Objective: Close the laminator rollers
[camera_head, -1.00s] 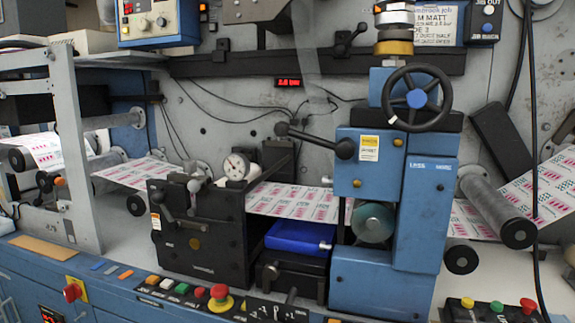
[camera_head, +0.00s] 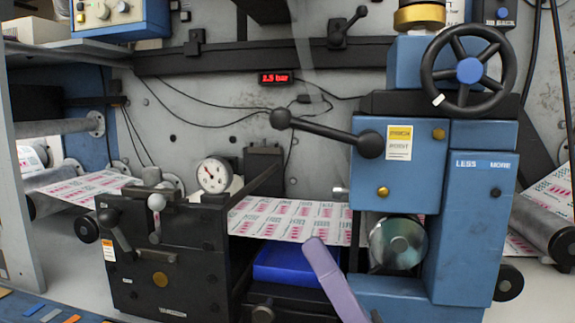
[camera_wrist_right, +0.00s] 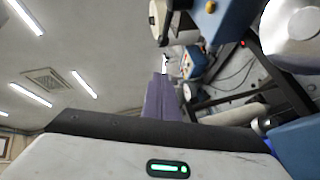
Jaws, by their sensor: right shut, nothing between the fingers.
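The blue laminator unit (camera_head: 470,215) stands right of centre in the head view. Its black lever (camera_head: 325,131) slopes up to the left from its pivot hub, with the ball knob (camera_head: 281,118) at its free end. A shiny roller (camera_head: 398,243) shows in the opening below, with the printed web (camera_head: 290,219) running in from the left. The purple fingers of my right gripper (camera_head: 315,246) rise from the bottom edge. They are shut and empty, below the lever and apart from it. The fingers also show in the right wrist view (camera_wrist_right: 159,85). My left gripper is not in view.
A black handwheel (camera_head: 469,70) tops the unit. A black box with a round gauge (camera_head: 213,175) and small levers stands left. A blue tray (camera_head: 285,264) lies under the web. A red display (camera_head: 275,78) reads 2.5 bar. Cables hang on the wall behind.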

